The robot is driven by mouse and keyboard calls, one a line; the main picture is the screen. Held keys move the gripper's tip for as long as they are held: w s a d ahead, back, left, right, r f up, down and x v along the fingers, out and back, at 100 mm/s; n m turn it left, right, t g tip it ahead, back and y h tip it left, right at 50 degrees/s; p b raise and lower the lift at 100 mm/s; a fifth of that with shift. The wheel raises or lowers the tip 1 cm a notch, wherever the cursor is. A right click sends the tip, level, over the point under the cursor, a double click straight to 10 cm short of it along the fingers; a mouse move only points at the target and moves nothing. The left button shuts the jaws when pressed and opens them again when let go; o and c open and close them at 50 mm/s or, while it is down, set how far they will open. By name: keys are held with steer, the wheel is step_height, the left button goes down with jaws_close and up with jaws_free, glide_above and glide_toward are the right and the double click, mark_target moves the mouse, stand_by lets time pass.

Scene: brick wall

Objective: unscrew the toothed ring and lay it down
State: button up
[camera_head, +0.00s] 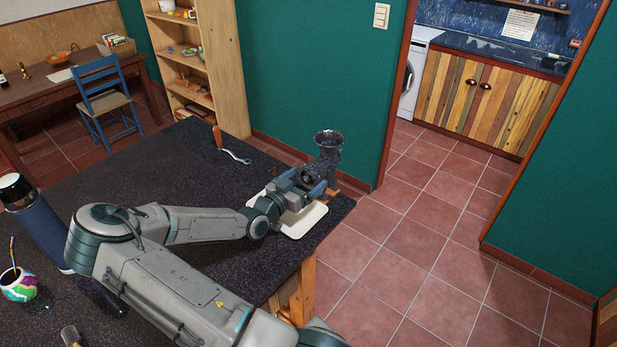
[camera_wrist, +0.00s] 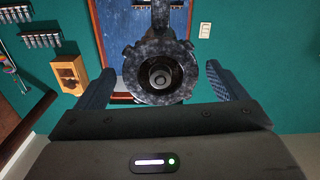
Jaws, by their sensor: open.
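A dark speckled meat grinder (camera_head: 328,150) stands upright at the far right corner of the dark table. In the wrist view, the toothed ring (camera_wrist: 160,99) faces me around the grinder's round mouth, with lugs on its rim. My gripper (camera_head: 306,187) is level with the ring, close to it. Its fingers (camera_wrist: 160,78) are open, one to the left and one to the right of the ring, with a visible gap on both sides. In the head view, my gripper hides most of the ring. A white tray (camera_head: 302,226) lies under my gripper.
A crank with an orange-brown handle (camera_head: 217,137) lies on the table (camera_head: 165,150) behind my arm. A blue flask (camera_head: 38,228) and a colourful cup (camera_head: 19,287) are at the left. The tabletop between crank and flask is largely clear. The table edge is close to the tray.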

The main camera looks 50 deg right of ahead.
steer(key=shift+s+a, duration=0.1)
steer(key=shift+a, duration=1.8)
steer(key=b, duration=0.2)
steer(key=shift+s+a+f+b, duration=0.15)
steer(key=shift+a+f+b, duration=0.1)
steer(key=shift+f+b, duration=0.15)
steer(key=shift+a+b, duration=0.1)
steer(key=shift+b, duration=0.35)
steer(key=b, duration=0.1)
steer(key=a+b, duration=0.1)
steer(key=shift+a+r+b, duration=0.25)
steer(key=shift+r+b, duration=0.05)
steer(key=shift+r, duration=0.1)
